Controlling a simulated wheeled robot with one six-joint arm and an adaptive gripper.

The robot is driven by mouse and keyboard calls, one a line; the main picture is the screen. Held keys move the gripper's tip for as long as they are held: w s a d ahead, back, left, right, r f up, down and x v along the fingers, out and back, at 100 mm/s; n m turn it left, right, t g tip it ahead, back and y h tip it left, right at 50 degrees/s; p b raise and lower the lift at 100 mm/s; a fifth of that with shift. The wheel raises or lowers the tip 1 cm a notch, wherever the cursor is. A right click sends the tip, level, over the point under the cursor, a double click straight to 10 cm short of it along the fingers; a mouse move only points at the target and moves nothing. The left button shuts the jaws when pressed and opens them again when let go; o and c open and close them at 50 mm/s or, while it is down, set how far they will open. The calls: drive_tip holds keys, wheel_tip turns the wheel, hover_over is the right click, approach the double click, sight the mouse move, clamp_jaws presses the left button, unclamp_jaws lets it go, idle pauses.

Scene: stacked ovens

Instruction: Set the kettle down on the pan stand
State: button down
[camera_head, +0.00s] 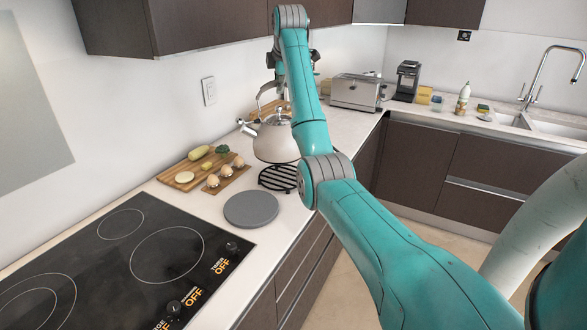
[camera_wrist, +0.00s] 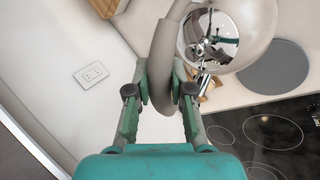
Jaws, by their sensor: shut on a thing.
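The cream kettle (camera_head: 272,142) with a shiny spout is in the middle of the head view, upright, partly behind my arm. The black wire pan stand (camera_head: 279,180) is on the counter just below the kettle's base. A small gap seems to show between them, but I cannot tell for sure if they touch. In the wrist view my gripper (camera_wrist: 162,80) is shut on the grey kettle handle (camera_wrist: 162,55), and the kettle body (camera_wrist: 258,22) shows at upper right. In the head view my arm hides most of the gripper.
A grey round disc (camera_head: 251,209) lies in front of the stand, beside the black cooktop (camera_head: 120,265). A wooden board (camera_head: 190,177) with vegetables is to the left. A toaster (camera_head: 357,91) stands farther back. The wall with an outlet (camera_head: 209,91) is behind the kettle.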

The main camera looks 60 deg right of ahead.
sight(273, 119)
drive_tip(key=shift+d+f, duration=0.15)
drive_tip(key=shift+f, duration=0.1)
wheel_tip(273, 119, down, 5)
drive_tip(key=shift+s+d+r, duration=0.15)
drive_tip(key=shift+f, duration=2.25)
drive_tip(key=c, duration=1)
unclamp_jaws()
drive_tip(key=shift+f, duration=0.2)
drive_tip(key=shift+c, duration=0.2)
